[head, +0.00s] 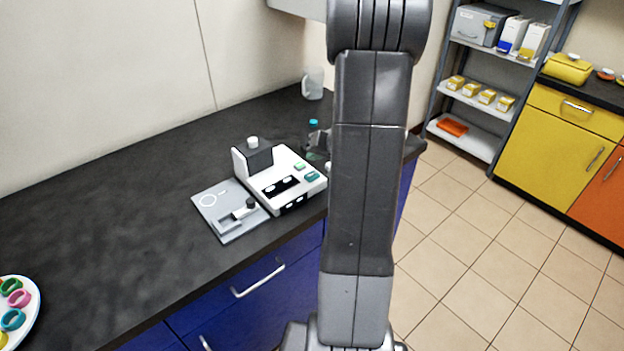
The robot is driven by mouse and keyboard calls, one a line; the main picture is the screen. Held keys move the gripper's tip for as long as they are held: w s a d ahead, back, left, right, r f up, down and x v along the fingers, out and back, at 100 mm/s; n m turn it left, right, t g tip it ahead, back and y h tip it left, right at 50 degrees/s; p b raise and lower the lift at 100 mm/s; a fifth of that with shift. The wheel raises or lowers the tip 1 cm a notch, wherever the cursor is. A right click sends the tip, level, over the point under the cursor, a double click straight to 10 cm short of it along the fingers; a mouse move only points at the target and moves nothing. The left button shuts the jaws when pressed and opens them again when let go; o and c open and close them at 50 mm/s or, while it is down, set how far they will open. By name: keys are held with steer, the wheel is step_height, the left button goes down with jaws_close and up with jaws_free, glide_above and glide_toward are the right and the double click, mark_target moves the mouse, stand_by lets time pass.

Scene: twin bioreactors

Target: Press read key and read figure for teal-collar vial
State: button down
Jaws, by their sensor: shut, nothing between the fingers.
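A white reader device (293,168) stands on the dark counter, left of my arm. Its front has a dark display (282,187), whose figures are too small to read. A green key (299,166) and a teal key (312,176) sit on its top right. A dark block with a white knob or cap (253,142) rises at its back left. A small vessel with a teal top (313,123) stands behind the device, partly hidden by my arm; I cannot tell whether it is the teal-collar vial. My gripper is out of view.
A grey plate (212,199) with a white ring mark and a black knob lies left of the device. A white plate with coloured rings (28,330) is at the lower left. A clear jug (313,84) stands at the back. Free counter lies left.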

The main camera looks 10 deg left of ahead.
mark_target(315, 176)
step_height(315, 176, down, 3)
steer(key=shift+r+b, duration=0.1)
steer(key=shift+b, duration=0.85)
steer(key=shift+f+b, duration=0.55)
steer(key=shift+b, duration=0.15)
steer(key=shift+f+b, duration=0.2)
steer(key=shift+b, duration=0.1)
stand_by(0.5)
steer(key=shift+f+b, duration=0.25)
steer(key=shift+b, duration=0.25)
steer(key=shift+f+b, duration=0.35)
steer(key=shift+b, duration=0.25)
stand_by(0.5)
steer(key=shift+r, duration=0.1)
stand_by(0.3)
steer(key=shift+r+p, duration=0.3)
steer(key=shift+r, duration=0.45)
